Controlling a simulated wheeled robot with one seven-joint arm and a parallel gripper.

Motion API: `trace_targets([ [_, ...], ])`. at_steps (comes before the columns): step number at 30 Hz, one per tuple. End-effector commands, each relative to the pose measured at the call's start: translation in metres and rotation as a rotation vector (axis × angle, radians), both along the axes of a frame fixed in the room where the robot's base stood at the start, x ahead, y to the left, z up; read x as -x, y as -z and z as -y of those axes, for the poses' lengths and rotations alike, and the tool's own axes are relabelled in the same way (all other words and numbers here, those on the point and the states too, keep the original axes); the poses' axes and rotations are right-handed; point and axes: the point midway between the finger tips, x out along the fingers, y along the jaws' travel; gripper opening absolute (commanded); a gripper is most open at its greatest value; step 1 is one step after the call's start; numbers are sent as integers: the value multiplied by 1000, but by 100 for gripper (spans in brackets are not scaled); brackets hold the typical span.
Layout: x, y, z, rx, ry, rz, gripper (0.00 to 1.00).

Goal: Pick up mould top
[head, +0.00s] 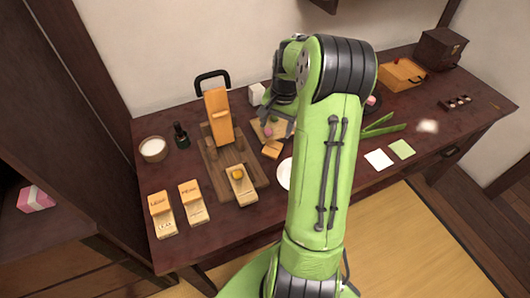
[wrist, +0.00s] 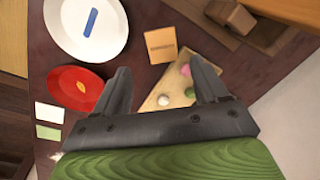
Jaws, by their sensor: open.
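A small orange-tan block (head: 271,149) with faint lettering lies on the dark table right of the wooden press board; it looks like the mould top, though I cannot be sure. It also shows in the wrist view (wrist: 160,45), flat and just beyond my fingertips. Two labelled moulds, leaf (head: 163,226) and another (head: 193,203), stand at left.
A wooden press (head: 218,115) with a black handle stands behind. A white plate (wrist: 64,38) with a blue strip and a red dish (wrist: 68,87) lie left of my gripper in the wrist view.

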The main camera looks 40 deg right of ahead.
Motion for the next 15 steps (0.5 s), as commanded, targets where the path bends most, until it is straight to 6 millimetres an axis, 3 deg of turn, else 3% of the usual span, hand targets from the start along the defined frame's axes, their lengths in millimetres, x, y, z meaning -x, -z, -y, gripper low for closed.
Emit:
trace_targets([
  [1,-1,19,-2,-4,-3,-3,72],
  [6,-5,58,-4,-2,-3,-2,72],
  [15,-9,92,-6,-2,-4,-2,72],
])
